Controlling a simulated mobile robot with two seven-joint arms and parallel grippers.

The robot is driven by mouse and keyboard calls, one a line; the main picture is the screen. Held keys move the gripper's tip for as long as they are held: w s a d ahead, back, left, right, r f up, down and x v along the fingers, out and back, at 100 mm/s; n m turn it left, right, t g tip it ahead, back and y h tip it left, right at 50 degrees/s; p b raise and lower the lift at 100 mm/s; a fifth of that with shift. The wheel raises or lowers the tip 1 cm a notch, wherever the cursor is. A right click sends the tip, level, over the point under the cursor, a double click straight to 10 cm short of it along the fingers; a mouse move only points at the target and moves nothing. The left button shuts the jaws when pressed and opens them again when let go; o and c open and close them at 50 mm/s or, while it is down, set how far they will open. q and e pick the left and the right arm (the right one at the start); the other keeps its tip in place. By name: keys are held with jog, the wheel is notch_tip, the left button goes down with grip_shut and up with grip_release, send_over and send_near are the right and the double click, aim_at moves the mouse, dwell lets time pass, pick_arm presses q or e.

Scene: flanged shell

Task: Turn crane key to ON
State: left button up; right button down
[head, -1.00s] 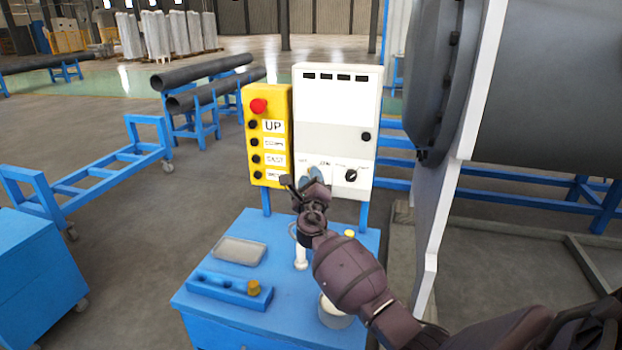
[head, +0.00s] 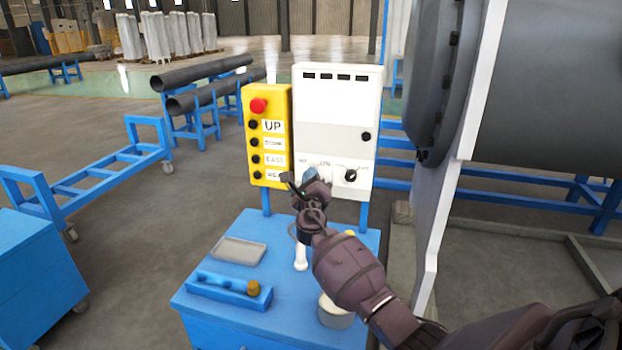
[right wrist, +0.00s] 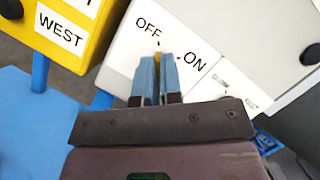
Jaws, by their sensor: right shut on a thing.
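The white control box (head: 337,105) stands upright behind the blue cabinet, with a row of controls along its lower part. My right gripper (head: 312,174) is at the left part of that row and hides what it holds in the head view. In the right wrist view its two blue fingers (right wrist: 159,76) are shut on the crane key, a small brass-coloured piece (right wrist: 158,58) showing between the tips. The key sits below the OFF label (right wrist: 147,28) and left of the ON label (right wrist: 195,61). Its exact angle is hidden by the fingers. My left gripper is out of view.
A yellow button box (head: 268,150) with a red knob stands close left of the white box. A black selector knob (head: 351,175) is to the right. The blue cabinet (head: 222,318) below carries a grey tray (head: 238,250). A large flanged shell (head: 545,85) stands at the right.

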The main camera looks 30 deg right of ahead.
pick_arm(q)
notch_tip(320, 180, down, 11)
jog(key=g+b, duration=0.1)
jog(key=b, duration=0.9)
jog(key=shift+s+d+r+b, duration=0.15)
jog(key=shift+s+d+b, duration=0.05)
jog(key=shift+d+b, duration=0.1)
pick_arm(e)
jog(key=m+g+h, duration=0.2)
jog(key=m+g, duration=0.1)
jog(key=m, duration=0.5)
jog(key=m+g+h, duration=0.2)
jog(key=m+h, duration=0.1)
jog(key=m, duration=0.5)
jog(key=m+g+h, duration=0.2)
jog(key=m+g, duration=0.1)
jog(key=m, duration=0.5)
jog(key=shift+w+a+f+m+g, duration=0.1)
jog(key=shift+w+a+m+g, duration=0.1)
jog(key=shift+a+m+g, duration=0.15)
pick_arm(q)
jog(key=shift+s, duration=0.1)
pick_arm(e)
jog(key=shift+d+m+h, duration=0.15)
jog(key=shift+m+h, duration=0.1)
jog(key=shift+h, duration=0.05)
jog(key=c, duration=1.3)
grip_release()
